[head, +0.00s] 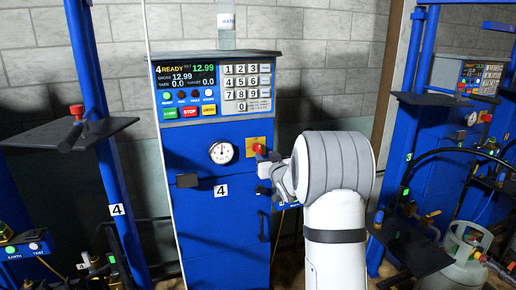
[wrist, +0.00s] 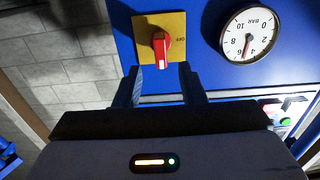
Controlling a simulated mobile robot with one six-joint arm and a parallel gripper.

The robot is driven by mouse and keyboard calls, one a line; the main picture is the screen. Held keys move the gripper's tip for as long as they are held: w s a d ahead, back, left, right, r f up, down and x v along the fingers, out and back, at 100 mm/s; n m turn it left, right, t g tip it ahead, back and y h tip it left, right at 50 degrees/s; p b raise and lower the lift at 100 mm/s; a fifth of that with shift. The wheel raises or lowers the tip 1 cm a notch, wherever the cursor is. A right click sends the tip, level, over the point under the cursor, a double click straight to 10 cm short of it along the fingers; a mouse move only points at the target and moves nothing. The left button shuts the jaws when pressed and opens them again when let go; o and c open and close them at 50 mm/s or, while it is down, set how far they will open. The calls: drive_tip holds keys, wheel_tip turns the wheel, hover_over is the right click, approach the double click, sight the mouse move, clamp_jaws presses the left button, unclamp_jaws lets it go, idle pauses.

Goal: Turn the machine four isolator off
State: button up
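The machine four isolator is a red rotary knob on a yellow plate (head: 257,148) on the front of the blue cabinet marked 4 (head: 220,190). In the wrist view the red knob (wrist: 160,48) has a white mark on its handle, which points down the picture toward my gripper. The word OFF, upside down, is at the right of the yellow plate (wrist: 176,22). My gripper (wrist: 161,80) is open, its two dark fingers apart, with the knob just beyond and between the tips. I cannot tell whether they touch it. In the head view my arm partly hides the gripper.
A round pressure gauge (head: 221,152) is beside the isolator and also shows in the wrist view (wrist: 249,34). Above are a display (head: 186,76) reading 4 READY, a keypad and buttons. Blue posts flank the cabinet. A gas cylinder (head: 466,262) stands at the right.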

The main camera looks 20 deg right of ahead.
sight(260, 150)
drive_tip(key=w+p, duration=0.2)
drive_tip(key=w, duration=0.5)
drive_tip(key=shift+w, duration=0.25)
drive_tip(key=shift+c, duration=0.4)
clamp_jaws()
